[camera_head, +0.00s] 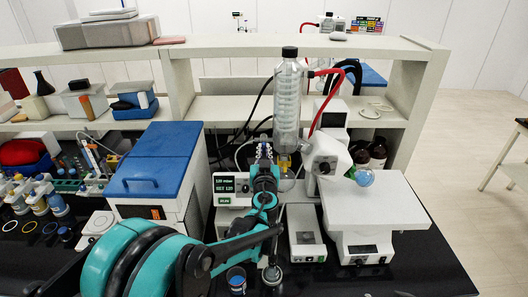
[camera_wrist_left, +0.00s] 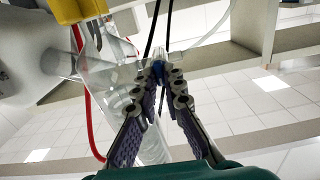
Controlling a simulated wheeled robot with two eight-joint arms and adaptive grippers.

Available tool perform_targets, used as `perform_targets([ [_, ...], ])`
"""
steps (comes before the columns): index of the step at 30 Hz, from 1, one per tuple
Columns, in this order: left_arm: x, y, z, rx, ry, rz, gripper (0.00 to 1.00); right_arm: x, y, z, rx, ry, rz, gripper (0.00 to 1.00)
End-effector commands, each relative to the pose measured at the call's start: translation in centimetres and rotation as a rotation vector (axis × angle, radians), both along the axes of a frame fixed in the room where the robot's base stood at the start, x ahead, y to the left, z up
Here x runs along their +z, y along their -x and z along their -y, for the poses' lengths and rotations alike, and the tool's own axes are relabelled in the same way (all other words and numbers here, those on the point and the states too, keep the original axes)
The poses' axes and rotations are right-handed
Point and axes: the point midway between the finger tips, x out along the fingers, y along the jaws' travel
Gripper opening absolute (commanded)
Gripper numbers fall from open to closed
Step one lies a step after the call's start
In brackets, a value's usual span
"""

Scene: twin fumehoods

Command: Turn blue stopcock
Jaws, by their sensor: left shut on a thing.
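The glass condenser (camera_head: 287,100) with a black cap stands upright in the middle of the head view. A yellow fitting (camera_head: 284,162) shows near its lower end and also large at the top of the left wrist view (camera_wrist_left: 78,10). My left gripper (camera_head: 264,150) is at the left of the glassware, near its lower part. In the left wrist view, its fingertips (camera_wrist_left: 167,76) come together on the small blue stopcock (camera_wrist_left: 157,66), beside the clear glass. In the head view the gripper hides the stopcock. My right gripper is not in view.
A red hose (camera_head: 323,105) curves beside the condenser, and a white rotary evaporator head (camera_head: 326,156) stands just right of it. A blue-topped box (camera_head: 158,160) is at the left. A white platform (camera_head: 375,207) is at the right. Shelves (camera_head: 240,107) run behind.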

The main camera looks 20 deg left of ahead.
Motion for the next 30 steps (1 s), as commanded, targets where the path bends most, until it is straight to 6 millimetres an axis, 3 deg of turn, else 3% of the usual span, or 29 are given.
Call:
perform_targets([
  [11, -0.2, 0.0, 0.1, 0.0, -0.224, -0.064, 0.0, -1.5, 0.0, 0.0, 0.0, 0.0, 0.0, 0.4],
  [30, -0.3, 0.0, 0.2, 0.0, -0.808, -0.232, 0.0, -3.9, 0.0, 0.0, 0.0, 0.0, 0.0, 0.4],
])
